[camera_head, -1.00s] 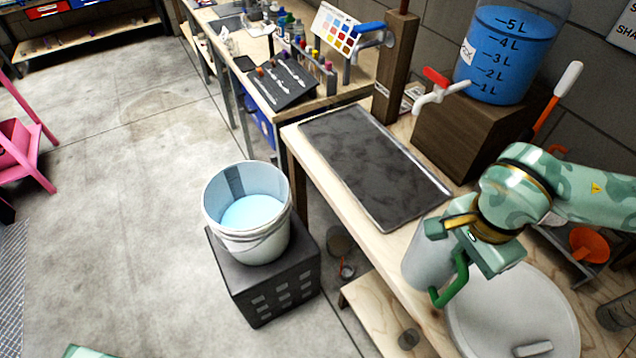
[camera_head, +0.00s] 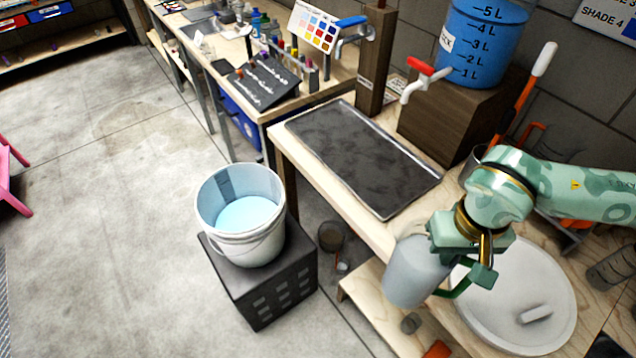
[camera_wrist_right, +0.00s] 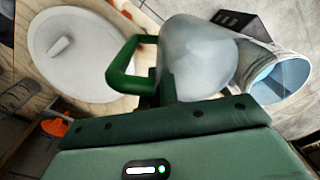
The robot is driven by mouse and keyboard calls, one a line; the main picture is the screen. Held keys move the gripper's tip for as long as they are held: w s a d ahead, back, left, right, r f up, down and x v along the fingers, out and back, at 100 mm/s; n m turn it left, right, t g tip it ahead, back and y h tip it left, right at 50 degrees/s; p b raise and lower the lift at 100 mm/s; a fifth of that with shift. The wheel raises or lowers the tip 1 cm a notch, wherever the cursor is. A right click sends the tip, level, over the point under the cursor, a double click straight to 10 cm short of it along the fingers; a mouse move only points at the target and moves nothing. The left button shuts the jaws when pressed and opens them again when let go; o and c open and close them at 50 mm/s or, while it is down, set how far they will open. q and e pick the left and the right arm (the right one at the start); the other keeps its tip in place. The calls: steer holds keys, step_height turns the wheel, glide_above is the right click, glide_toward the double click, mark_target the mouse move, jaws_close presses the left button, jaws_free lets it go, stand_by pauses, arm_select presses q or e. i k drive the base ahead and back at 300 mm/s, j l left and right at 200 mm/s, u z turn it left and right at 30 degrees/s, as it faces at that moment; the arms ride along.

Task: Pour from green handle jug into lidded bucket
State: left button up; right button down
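The jug (camera_head: 415,270) has a pale grey, cloudy body and a green handle (camera_head: 462,288). My right gripper (camera_head: 468,250) is shut on it and holds it in the air, slightly tilted, near the bench's front edge. The jug also shows in the right wrist view (camera_wrist_right: 195,60); its contents cannot be made out. The white bucket (camera_head: 262,248) stands open on a black crate, left of the jug and apart from it, with pale blue liquid (camera_head: 247,214) inside. My left gripper is out of view.
The black crate (camera_head: 265,292) stands on the floor. A dark tray (camera_head: 365,160) lies on the bench, and a blue water container (camera_head: 485,45) with a red-handled tap stands on a wooden block (camera_head: 445,125).

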mark_target(241, 207)
steer(key=j, duration=0.5)
steer(key=k+j+z, duration=0.15)
steer(key=j, duration=0.35)
steer(key=k+j, duration=0.1)
steer(key=j, duration=0.45)
steer(key=k+j+z, duration=0.15)
steer(key=j, duration=0.35)
steer(key=i+j, duration=0.15)
steer(key=j, duration=0.15)
steer(key=i+j+z, duration=0.15)
steer(key=j, duration=0.2)
steer(key=i+j, duration=0.2)
steer(key=j, duration=0.15)
steer(key=i+j+z, duration=0.1)
steer(key=j, duration=0.2)
steer(key=i+j, duration=0.2)
steer(key=j, duration=0.15)
steer(key=i+j+z, duration=0.1)
steer(key=i+j, duration=0.15)
steer(key=i, duration=0.1)
